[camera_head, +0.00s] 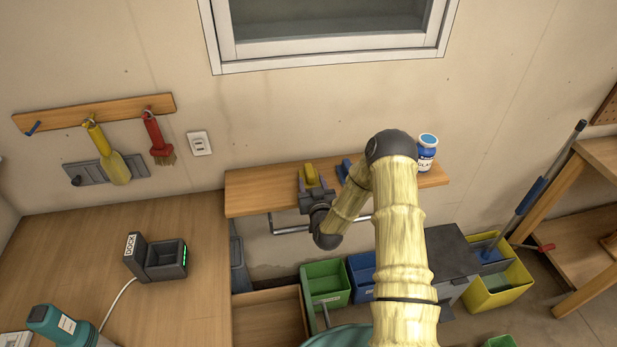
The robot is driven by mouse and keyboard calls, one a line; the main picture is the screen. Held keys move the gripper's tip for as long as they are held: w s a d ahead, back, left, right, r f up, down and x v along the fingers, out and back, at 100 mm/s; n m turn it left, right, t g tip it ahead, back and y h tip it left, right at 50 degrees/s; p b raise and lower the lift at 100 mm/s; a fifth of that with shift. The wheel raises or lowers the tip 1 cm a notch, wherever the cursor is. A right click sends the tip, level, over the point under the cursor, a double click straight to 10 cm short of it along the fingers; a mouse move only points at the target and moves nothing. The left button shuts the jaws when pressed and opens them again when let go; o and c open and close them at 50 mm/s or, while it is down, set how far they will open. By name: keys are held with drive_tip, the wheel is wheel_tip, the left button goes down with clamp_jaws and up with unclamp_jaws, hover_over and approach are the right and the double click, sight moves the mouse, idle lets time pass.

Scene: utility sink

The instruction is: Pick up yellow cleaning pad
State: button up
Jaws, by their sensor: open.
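The yellow cleaning pad (309,175) sits on the wooden wall shelf, left of its middle. My gripper (315,190) is at the shelf's front edge, directly in front of the pad in the picture. It is open. The gripper and wrist hide the lower part of the pad. I cannot tell whether the fingers are beside the pad or short of it.
The wooden shelf (250,192) also holds a blue item (345,167) close right of the pad and a white-and-blue jar (427,152) at its right end. A rail (288,230) runs below the shelf. Green (326,283) and blue bins stand beneath. The shelf's left end is clear.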

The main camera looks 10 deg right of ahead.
sight(309, 173)
drive_tip(key=shift+w, duration=0.1)
drive_tip(key=shift+w+d+r+p, duration=0.15)
drive_tip(key=shift+w+p, duration=0.5)
drive_tip(key=shift+p, duration=0.1)
drive_tip(key=shift+w+f+p, duration=0.15)
drive_tip(key=shift+w+p, duration=0.25)
drive_tip(key=shift+w, duration=0.55)
drive_tip(key=shift+w+f+p, duration=0.15)
drive_tip(key=shift+w+p, duration=0.2)
drive_tip(key=shift+w, duration=0.55)
clamp_jaws()
